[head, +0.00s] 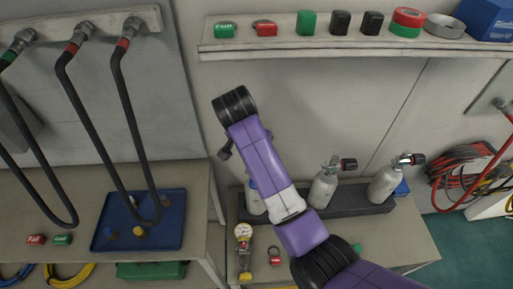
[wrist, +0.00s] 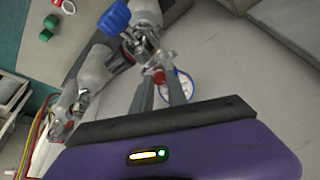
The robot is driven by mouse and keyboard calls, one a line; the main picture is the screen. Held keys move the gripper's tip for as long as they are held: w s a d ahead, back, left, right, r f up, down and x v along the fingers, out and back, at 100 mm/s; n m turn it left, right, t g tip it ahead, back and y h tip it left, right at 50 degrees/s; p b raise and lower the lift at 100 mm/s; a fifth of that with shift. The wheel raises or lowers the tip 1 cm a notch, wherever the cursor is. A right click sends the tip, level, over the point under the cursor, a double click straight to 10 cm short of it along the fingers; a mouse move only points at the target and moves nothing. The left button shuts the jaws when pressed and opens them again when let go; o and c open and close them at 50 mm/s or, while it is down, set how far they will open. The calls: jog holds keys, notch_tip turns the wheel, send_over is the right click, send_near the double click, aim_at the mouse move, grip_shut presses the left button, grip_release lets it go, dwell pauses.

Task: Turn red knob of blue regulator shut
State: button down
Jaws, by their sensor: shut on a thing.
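In the wrist view, a small red knob (wrist: 157,76) sits between the fingertips of my gripper (wrist: 159,82), which is shut on it. The knob is on a metal fitting below a cylinder valve with a blue handwheel (wrist: 114,17). A round white gauge with a blue rim (wrist: 184,87) is just right of the knob, partly covered by a finger. In the head view, my purple arm hides the gripper and the knob. The leftmost cylinder (head: 253,200) shows only in part behind the arm.
Two more grey cylinders (head: 325,186) (head: 386,183) stand in a dark rack on the bench, with black-and-red valve knobs. A yellow gauge device (head: 243,236) lies at the bench's left. A shelf (head: 290,48) with tape and small blocks runs above. Hoses hang at left over a blue tray (head: 112,240).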

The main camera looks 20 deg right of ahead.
jog(key=m, duration=0.1)
jog(key=m+g, duration=0.1)
jog(key=m, duration=0.1)
jog(key=shift+w+a+m+h, duration=0.2)
jog(key=shift+m+h, duration=0.1)
jog(key=shift+h, duration=0.1)
jog(key=shift+w+m+g+b, duration=0.1)
jog(key=shift+m+g+b, duration=0.85)
jog(key=shift+m, duration=0.95)
jog(key=shift+d, duration=0.1)
jog(key=c, duration=1.6)
grip_release()
jog(key=shift+r, duration=0.15)
jog(key=shift+a+r, duration=0.25)
jog(key=shift+r, duration=0.1)
jog(key=a+r, duration=0.1)
jog(key=a, duration=0.3)
jog(key=a+r, duration=0.1)
jog(key=a, duration=0.4)
jog(key=s+a+r, duration=0.1)
jog(key=a, duration=0.3)
jog(key=shift+s+a+r+b, duration=0.1)
jog(key=shift+a+r+b, duration=0.1)
jog(key=shift+r+b, duration=0.1)
